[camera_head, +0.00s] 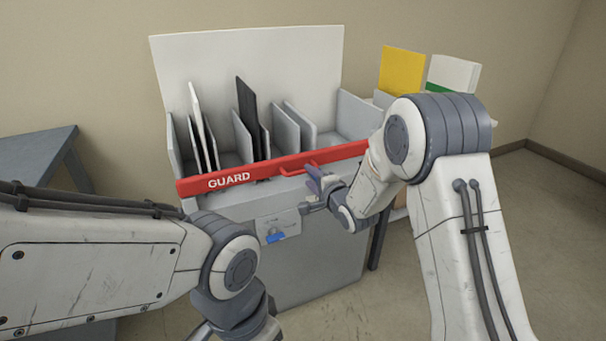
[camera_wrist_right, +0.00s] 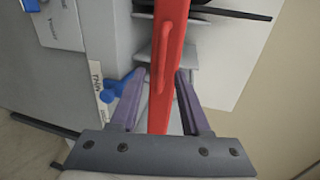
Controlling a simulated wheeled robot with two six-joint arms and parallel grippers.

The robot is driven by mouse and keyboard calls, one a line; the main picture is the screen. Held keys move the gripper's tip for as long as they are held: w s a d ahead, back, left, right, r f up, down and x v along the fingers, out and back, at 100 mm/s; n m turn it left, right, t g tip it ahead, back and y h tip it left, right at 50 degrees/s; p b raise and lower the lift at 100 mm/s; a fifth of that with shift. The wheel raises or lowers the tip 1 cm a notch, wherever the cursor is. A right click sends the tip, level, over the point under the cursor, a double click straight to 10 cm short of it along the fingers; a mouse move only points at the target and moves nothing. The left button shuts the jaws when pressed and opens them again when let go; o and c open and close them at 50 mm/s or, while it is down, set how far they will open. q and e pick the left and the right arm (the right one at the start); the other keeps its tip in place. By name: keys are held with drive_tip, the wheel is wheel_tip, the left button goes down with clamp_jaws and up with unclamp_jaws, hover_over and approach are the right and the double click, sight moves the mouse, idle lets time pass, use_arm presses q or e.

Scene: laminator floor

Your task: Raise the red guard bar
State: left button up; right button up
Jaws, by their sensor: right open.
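The red guard bar (camera_head: 235,180), marked GUARD, lies across the front of the grey machine (camera_head: 320,255), its right end hidden behind my right arm. It has a small red handle (camera_head: 298,168) on its front. My right gripper (camera_head: 318,186) is open just below and right of this handle. In the right wrist view the bar (camera_wrist_right: 172,25) runs between the open purple fingers of the gripper (camera_wrist_right: 158,76), with the handle (camera_wrist_right: 163,62) just beyond the tips. I cannot tell whether they touch the bar.
White and black sheets (camera_head: 247,112) stand in grey slots behind the bar. A panel with a blue knob (camera_head: 275,238) is below it. A blue lever (camera_wrist_right: 118,88) is close to one finger. A yellow board (camera_head: 402,72) stands at back right, a grey table (camera_head: 38,155) at left.

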sight(304, 172)
drive_tip(key=x, duration=0.5)
drive_tip(key=shift+w+a+f, duration=0.1)
drive_tip(key=shift+w+a, duration=0.05)
drive_tip(key=shift+w, duration=0.1)
clamp_jaws()
idle(1.2)
